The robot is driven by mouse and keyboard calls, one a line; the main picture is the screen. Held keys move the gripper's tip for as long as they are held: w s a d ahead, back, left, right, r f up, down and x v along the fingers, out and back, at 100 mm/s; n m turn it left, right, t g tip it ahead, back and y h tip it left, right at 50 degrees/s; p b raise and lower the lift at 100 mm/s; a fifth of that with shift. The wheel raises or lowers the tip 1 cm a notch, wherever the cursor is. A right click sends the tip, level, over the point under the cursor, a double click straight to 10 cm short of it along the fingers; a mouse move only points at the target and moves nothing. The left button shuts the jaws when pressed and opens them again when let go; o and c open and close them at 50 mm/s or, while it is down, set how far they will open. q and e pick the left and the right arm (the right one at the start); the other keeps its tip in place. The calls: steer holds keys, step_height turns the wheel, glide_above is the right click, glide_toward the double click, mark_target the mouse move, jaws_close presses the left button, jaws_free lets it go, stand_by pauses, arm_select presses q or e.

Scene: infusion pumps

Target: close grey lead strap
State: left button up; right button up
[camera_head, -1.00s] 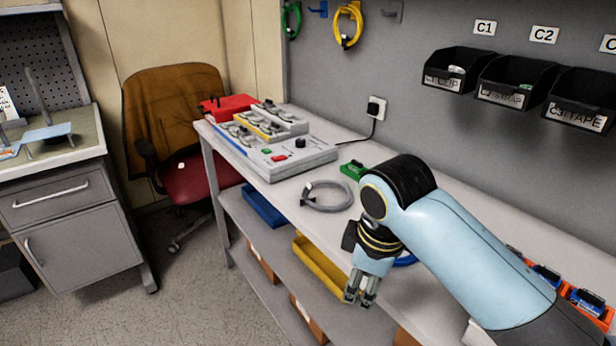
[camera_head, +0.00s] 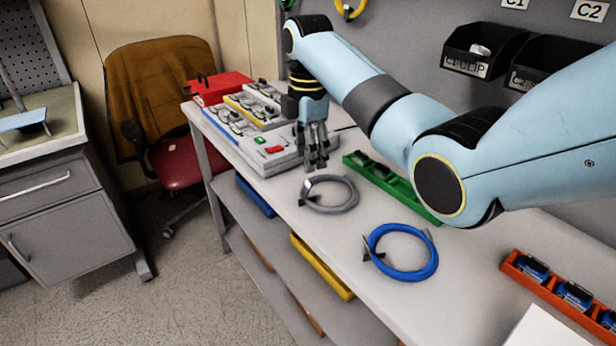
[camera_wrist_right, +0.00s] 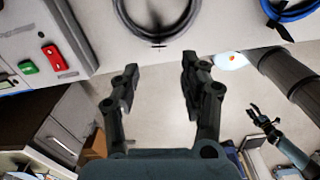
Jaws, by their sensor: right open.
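The grey lead (camera_head: 352,203) lies coiled on the bench, with a dark strap piece (camera_head: 308,187) standing up at its left side. In the right wrist view the grey coil (camera_wrist_right: 157,39) is at the top, beyond the fingertips. A small dark mark shows on its near edge; I cannot tell whether the strap is closed. My right gripper (camera_head: 316,163) hangs fingers down, just behind the coil and beside the pump box. Its fingers are apart and empty in the right wrist view (camera_wrist_right: 160,80). My left gripper (camera_wrist_right: 264,116) shows small at the right there, its opening unclear.
A grey box (camera_head: 262,158) with green and red buttons stands left of the coil. A blue coiled lead (camera_head: 428,262) lies to the right. A green tray (camera_head: 395,188) is behind, and an orange tray (camera_head: 525,277) at right. The front bench edge is close.

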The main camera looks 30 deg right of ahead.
mark_target(308, 184)
step_height(308, 184, down, 6)
steer(key=shift+w+d+f, duration=0.1)
steer(key=shift+f, duration=0.6)
arm_select(q)
steer(key=shift+w+d, duration=0.2)
steer(key=shift+w, duration=0.1)
steer(key=shift+s, duration=0.35)
arm_select(e)
jaws_close()
